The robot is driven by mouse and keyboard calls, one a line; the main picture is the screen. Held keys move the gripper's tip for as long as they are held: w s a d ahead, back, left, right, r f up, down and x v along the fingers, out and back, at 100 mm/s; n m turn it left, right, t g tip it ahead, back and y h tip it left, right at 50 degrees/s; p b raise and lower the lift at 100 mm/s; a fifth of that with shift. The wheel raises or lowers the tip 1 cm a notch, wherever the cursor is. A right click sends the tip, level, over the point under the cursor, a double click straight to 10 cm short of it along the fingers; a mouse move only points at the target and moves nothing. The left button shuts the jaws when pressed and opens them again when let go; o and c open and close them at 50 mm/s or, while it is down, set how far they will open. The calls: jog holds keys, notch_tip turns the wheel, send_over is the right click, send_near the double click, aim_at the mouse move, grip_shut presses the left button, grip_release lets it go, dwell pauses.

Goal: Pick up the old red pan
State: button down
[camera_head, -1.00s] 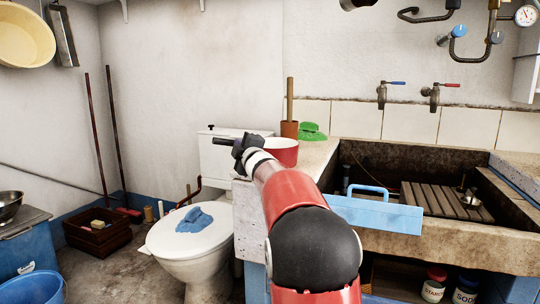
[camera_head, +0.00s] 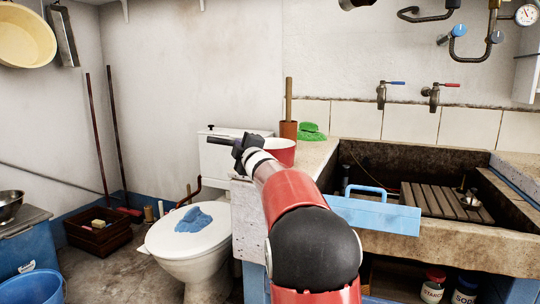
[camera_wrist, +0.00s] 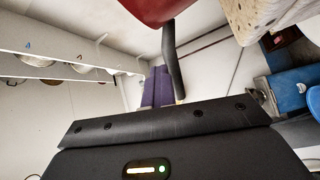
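The red pan (camera_head: 281,151) sits on the stone ledge left of the trough, in the head view partly hidden behind my arm. In the wrist view its red body (camera_wrist: 150,10) is at the top edge, and its dark handle (camera_wrist: 173,60) runs down toward my gripper's body. In the wrist view my gripper's two purple fingers (camera_wrist: 157,86) lie side by side, close together. The handle passes just right of them, not visibly between them; whether it touches them I cannot tell.
The toilet (camera_head: 186,240) with a blue cloth (camera_head: 194,219) stands at left.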

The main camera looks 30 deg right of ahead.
jog(key=c, duration=1.2)
grip_release()
jog(key=shift+w+a, duration=0.2)
jog(key=shift+w, duration=0.05)
